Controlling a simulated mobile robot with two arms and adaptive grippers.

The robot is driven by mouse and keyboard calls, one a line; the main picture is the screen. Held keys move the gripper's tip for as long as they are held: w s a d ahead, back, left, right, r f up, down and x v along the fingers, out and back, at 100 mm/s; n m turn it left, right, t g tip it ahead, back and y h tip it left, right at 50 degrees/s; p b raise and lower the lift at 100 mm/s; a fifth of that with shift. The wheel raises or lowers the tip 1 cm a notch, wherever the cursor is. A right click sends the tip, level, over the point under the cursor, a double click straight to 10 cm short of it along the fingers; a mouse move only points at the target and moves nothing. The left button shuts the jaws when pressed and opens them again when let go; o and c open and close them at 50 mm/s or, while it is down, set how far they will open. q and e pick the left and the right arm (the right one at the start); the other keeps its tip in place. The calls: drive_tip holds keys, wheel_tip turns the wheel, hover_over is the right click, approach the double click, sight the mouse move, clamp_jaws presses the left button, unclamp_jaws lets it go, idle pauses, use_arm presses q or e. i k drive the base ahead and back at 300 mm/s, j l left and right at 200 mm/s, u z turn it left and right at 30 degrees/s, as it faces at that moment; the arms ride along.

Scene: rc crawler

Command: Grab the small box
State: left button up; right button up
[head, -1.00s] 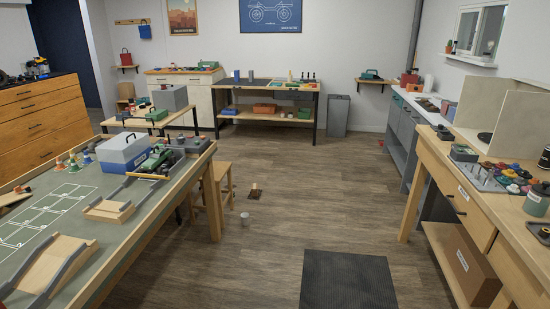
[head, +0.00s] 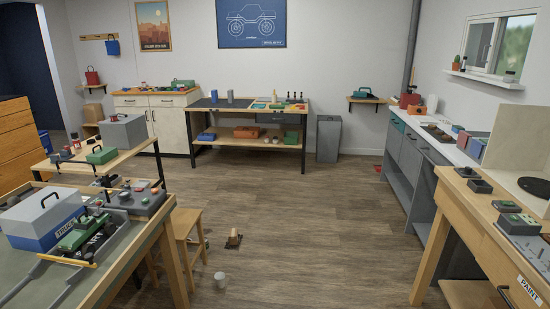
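Several boxes are in view, and I cannot tell which one is the small box. A grey and blue lidded box (head: 42,222) with a handle stands on the left table beside a green toy truck (head: 80,234). A plain grey box (head: 123,132) and a small green case (head: 102,156) are on the stand behind it. An orange box (head: 247,132) and a small blue item (head: 206,136) lie on the lower shelf of the back workbench. A small brown object (head: 234,239) lies on the floor. Neither of my grippers is in view.
A wooden stool (head: 187,224) stands beside the left table, with a white cup (head: 220,280) on the floor nearby. The wooden bench (head: 450,215) and grey cabinets (head: 410,165) line the right. The middle floor is open toward the back workbench (head: 272,107) and grey bin (head: 329,138).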

sight(233, 236)
drive_tip(key=i, duration=1.85)
drive_tip(key=i+u, duration=0.1)
drive_tip(key=i, duration=0.5)
drive_tip(key=i+l+u, duration=0.1)
drive_tip(key=i, duration=0.55)
drive_tip(key=i+l, duration=0.15)
drive_tip(key=i, duration=0.45)
drive_tip(key=u, duration=0.05)
